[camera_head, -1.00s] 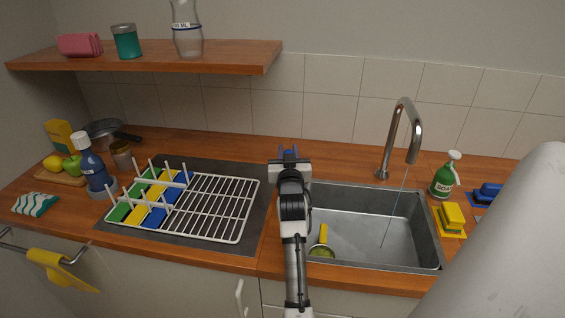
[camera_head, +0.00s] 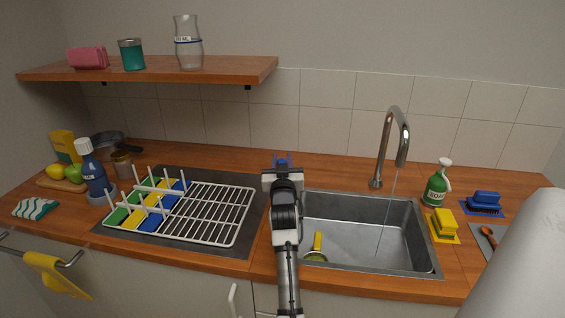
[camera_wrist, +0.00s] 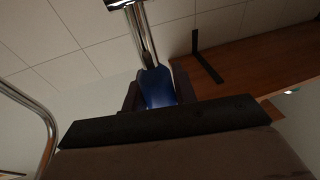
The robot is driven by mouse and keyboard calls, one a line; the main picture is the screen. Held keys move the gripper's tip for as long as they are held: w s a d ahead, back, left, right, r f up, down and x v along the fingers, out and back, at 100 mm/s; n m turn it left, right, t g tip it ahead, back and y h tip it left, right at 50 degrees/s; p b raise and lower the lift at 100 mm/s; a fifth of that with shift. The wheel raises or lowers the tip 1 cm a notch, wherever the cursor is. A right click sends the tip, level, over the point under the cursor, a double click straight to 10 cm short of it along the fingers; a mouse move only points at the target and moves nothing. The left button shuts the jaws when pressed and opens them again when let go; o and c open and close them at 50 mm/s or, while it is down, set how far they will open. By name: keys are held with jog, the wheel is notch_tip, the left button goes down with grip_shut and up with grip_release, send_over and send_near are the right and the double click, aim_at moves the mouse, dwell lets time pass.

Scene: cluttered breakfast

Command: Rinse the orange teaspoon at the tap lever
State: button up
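An orange spoon (camera_head: 488,234) lies on a grey mat at the far right of the counter, partly hidden by my own body. The tap (camera_head: 384,140) arches over the sink (camera_head: 345,242), and a thin stream falls from its spout. My gripper (camera_head: 283,161) is raised between the drying rack and the sink, left of the tap. In the wrist view its dark fingers close around a blue piece (camera_wrist: 158,88), with a shiny metal shaft beyond it. It looks like a blue-handled utensil; its far end is out of frame. I cannot make out a tap lever.
A yellow-handled scrubber (camera_head: 318,245) is in the sink's left side. A green soap bottle (camera_head: 437,185), yellow sponge (camera_head: 443,224) and blue brush (camera_head: 485,201) stand to the right. The drying rack (camera_head: 215,212) is left, with a wooden shelf (camera_head: 150,69) above.

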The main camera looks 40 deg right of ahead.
jog(key=o, duration=0.4)
jog(key=shift+s+a+f, duration=0.2)
jog(key=shift+s+a, duration=0.15)
jog(key=shift+s, duration=0.1)
jog(key=b+v, duration=0.4)
jog(key=v, duration=0.8)
jog(key=shift+s+a, duration=0.2)
jog(key=shift+s, duration=0.05)
jog(key=shift+r, duration=0.1)
